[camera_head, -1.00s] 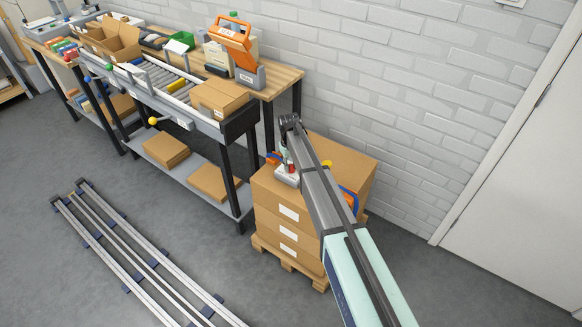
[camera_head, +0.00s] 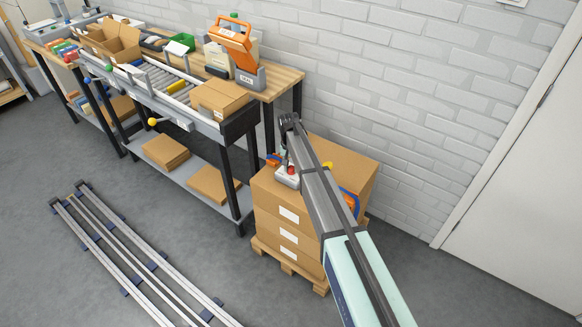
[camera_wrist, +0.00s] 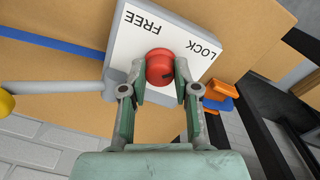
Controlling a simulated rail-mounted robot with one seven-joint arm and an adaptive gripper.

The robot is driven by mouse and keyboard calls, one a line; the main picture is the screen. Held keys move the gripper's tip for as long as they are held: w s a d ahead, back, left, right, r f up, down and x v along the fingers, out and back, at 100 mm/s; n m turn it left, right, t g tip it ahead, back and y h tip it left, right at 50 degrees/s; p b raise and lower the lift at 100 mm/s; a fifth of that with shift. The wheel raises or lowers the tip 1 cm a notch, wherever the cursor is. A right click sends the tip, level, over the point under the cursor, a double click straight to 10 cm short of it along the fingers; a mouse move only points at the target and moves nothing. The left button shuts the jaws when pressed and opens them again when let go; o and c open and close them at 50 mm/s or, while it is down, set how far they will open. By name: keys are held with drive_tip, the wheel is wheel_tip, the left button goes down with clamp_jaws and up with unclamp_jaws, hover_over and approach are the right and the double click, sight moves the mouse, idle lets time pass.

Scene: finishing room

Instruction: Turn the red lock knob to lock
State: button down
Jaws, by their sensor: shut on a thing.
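The red lock knob (camera_wrist: 160,67) sits on a white panel box marked FREE and LOCK (camera_wrist: 178,38) in the wrist view. It bears a short dark mark near its lower right side; I cannot tell for sure which word that mark points to. My gripper (camera_wrist: 160,82) is shut on the knob, one finger on each side. In the head view the box (camera_head: 287,177) with the red knob (camera_head: 291,170) shows on top of the stacked cartons, beside my arm, which hides part of the area.
The stacked cartons (camera_head: 289,240) stand on a wooden pallet (camera_head: 290,266) against the white brick wall. An orange object (camera_wrist: 220,88) lies close to the panel box. A roller bench (camera_head: 170,85) is on the left, and floor rails (camera_head: 130,255) lie in front.

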sight(290, 168)
idle(0.4)
drive_tip(key=c, duration=0.8)
unclamp_jaws()
drive_tip(key=shift+f, duration=0.1)
drive_tip(key=shift+c, duration=0.2)
wheel_tip(290, 168, up, 12)
drive_tip(key=shift+a, duration=0.25)
